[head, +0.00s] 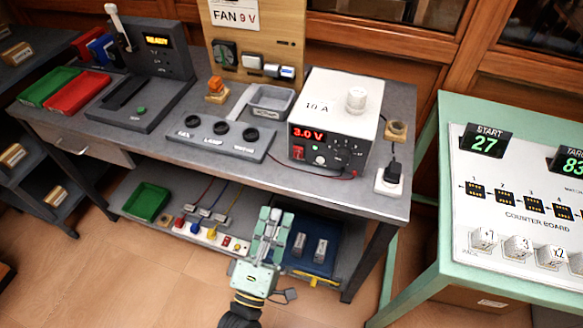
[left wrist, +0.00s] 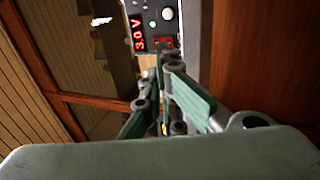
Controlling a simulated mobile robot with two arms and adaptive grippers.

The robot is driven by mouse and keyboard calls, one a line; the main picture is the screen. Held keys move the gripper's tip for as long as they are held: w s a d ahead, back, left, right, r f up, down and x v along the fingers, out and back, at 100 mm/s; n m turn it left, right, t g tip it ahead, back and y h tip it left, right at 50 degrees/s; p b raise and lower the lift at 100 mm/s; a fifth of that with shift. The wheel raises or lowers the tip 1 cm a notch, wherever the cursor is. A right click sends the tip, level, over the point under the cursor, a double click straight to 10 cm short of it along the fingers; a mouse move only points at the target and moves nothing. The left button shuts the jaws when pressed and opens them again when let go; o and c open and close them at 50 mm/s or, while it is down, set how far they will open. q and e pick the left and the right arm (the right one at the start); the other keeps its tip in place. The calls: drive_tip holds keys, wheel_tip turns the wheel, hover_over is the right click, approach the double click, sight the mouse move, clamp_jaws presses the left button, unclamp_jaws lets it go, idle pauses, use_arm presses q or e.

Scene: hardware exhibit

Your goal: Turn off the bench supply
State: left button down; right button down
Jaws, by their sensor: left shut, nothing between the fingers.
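The bench supply (head: 345,98) is a white box with a dark front panel, standing on the right part of the grey workbench. Its red display is lit and reads 3.0 V. A red switch (head: 298,153) sits below the display, at the panel's lower left. In the left wrist view the lit display (left wrist: 138,35) and red switch (left wrist: 163,42) show beyond the fingertips. My left gripper (head: 271,212) is shut and empty, in front of the bench and below the panel in the head view. It looks apart from the switch. My right gripper is not in view.
A dark panel with several black knobs (head: 219,138) and a grey tray (head: 266,102) lie left of the supply. A black plug (head: 393,172) sits in a white socket at right. A green-framed counter board table (head: 447,240) stands further right. The lower shelf holds a green bin (head: 148,201).

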use_arm(q)
drive_tip(key=p, duration=0.1)
approach(296, 151)
drive_tip(key=x, duration=0.7)
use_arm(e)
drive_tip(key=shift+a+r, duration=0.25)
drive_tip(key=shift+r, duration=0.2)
use_arm(q)
drive_tip(key=p, duration=0.1)
drive_tip(key=r+p, duration=0.1)
drive_tip(key=shift+w+d+r+g+p, duration=0.1)
drive_tip(key=shift+w+g+p, duration=0.2)
drive_tip(key=shift+p, duration=0.1)
drive_tip(key=shift+s+f+b, duration=0.1)
drive_tip(key=shift+f+b, duration=0.2)
drive_tip(key=shift+f, duration=0.15)
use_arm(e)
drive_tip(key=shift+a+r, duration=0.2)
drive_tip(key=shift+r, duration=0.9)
